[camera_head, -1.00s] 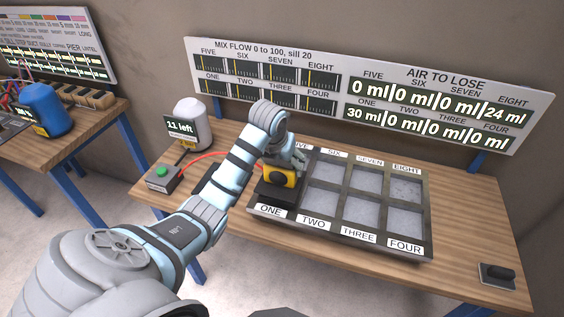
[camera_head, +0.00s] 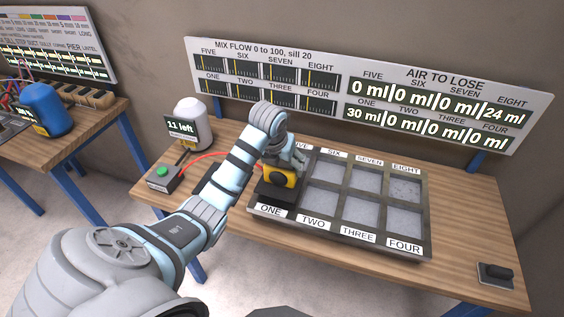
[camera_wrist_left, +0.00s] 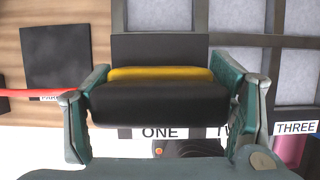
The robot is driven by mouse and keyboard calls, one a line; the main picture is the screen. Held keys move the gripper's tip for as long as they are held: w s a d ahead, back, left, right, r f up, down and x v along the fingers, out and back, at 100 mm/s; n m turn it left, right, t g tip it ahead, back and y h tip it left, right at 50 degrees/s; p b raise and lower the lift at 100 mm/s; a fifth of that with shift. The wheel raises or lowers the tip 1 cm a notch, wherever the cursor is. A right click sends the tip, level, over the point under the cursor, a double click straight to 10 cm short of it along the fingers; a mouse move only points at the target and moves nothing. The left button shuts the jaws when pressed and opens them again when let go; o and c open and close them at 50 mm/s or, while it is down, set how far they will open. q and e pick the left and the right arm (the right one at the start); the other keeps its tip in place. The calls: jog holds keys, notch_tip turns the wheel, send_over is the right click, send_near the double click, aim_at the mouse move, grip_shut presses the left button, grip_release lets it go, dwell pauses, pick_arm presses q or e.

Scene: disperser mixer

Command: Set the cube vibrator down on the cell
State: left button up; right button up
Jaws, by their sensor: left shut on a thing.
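The cube vibrator (camera_head: 279,181) is a yellow and black block with a black foot, over cell ONE at the left front of the cell tray (camera_head: 340,234). My left gripper (camera_head: 290,163) is above it and shut on it. In the left wrist view the vibrator (camera_wrist_left: 160,100) sits between the two fingers of the left gripper (camera_wrist_left: 158,95), its foot over the cell behind the ONE label (camera_wrist_left: 160,132). The vibrator hides most of that cell, so I cannot tell whether the foot touches it. A red cable runs from it to the left. My right gripper is not in view.
A grey box with a green button (camera_head: 162,178) and a white container reading "11 left" (camera_head: 193,124) stand to the left. A dark pad (camera_wrist_left: 57,56) lies left of the tray. A sign board (camera_head: 365,90) stands behind. A small black switch (camera_head: 496,275) lies at the front right.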

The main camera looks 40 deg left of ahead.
pick_arm(q)
jog(key=shift+r, duration=0.1)
jog(key=shift+f+b, duration=0.65)
jog(key=shift+f, duration=0.55)
dwell(0.4)
jog(key=o, duration=2)
jog(key=shift+o, duration=0.2)
jog(key=shift+s+r, duration=0.1)
jog(key=v, duration=0.3)
jog(key=shift+s+d, duration=0.1)
jog(key=shift+s, duration=0.1)
jog(key=s+d, duration=0.3)
jog(key=s, duration=0.8)
jog(key=shift+d, duration=0.3)
